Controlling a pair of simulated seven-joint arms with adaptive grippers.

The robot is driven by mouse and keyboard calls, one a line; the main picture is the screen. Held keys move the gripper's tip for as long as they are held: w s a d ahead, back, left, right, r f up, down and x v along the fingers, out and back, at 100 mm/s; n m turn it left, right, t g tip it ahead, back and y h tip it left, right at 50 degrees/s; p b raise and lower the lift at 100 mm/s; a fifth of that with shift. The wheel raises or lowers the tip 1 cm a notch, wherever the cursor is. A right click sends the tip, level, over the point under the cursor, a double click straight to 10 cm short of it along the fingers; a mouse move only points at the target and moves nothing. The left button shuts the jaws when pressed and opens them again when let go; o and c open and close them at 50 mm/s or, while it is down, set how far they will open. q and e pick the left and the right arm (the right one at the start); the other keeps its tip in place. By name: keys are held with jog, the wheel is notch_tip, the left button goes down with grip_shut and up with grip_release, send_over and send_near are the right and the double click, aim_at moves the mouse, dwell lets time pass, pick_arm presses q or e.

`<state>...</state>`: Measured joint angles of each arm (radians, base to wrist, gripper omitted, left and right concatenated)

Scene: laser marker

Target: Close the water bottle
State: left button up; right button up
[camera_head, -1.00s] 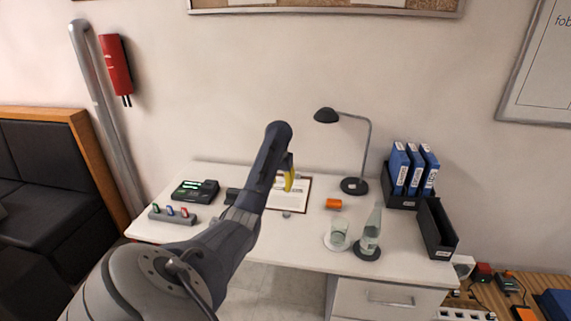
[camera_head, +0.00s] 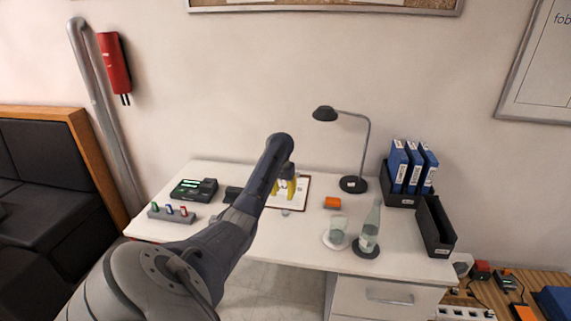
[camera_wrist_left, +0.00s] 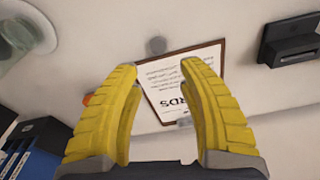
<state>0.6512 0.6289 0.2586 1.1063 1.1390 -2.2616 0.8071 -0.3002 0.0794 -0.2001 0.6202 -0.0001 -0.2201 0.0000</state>
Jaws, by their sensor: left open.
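The clear water bottle (camera_head: 370,226) stands upright on a dark round coaster on the right part of the white desk. Its mouth is too small to make out clearly. A small grey round piece (camera_head: 286,212), perhaps the cap, lies on the desk in front of the clipboard. It also shows in the left wrist view (camera_wrist_left: 156,46), just beyond my fingertips. My left gripper (camera_head: 285,188) has yellow fingers and hangs over the clipboard. In the left wrist view its fingers (camera_wrist_left: 160,68) are spread apart with nothing between them. My right gripper is not in view.
A glass (camera_head: 338,230) stands on a pale coaster left of the bottle. An orange object (camera_head: 332,203), a desk lamp (camera_head: 353,185) and blue binders (camera_head: 413,168) stand behind. The clipboard (camera_head: 303,192) lies mid-desk. The front middle of the desk is clear.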

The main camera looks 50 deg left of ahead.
pick_arm(q)
send_over(285, 211)
jog(key=s, duration=0.1)
jog(key=shift+s+d+f, duration=0.1)
jog(key=shift+d+f, duration=0.05)
jog(key=shift+f, duration=1.45)
jog(key=shift+d+f, duration=0.15)
jog(key=shift+f, duration=1.4)
jog(key=shift+w+f, duration=0.25)
jog(key=shift+f, duration=0.55)
jog(key=shift+w+f, duration=0.2)
jog(key=shift+f, duration=0.6)
jog(key=shift+w+a+f, duration=0.1)
jog(key=shift+f, duration=0.85)
jog(key=shift+c, duration=0.4)
jog(key=c, duration=0.6)
jog(key=shift+c, duration=0.2)
notch_tip(285, 211, up, 20)
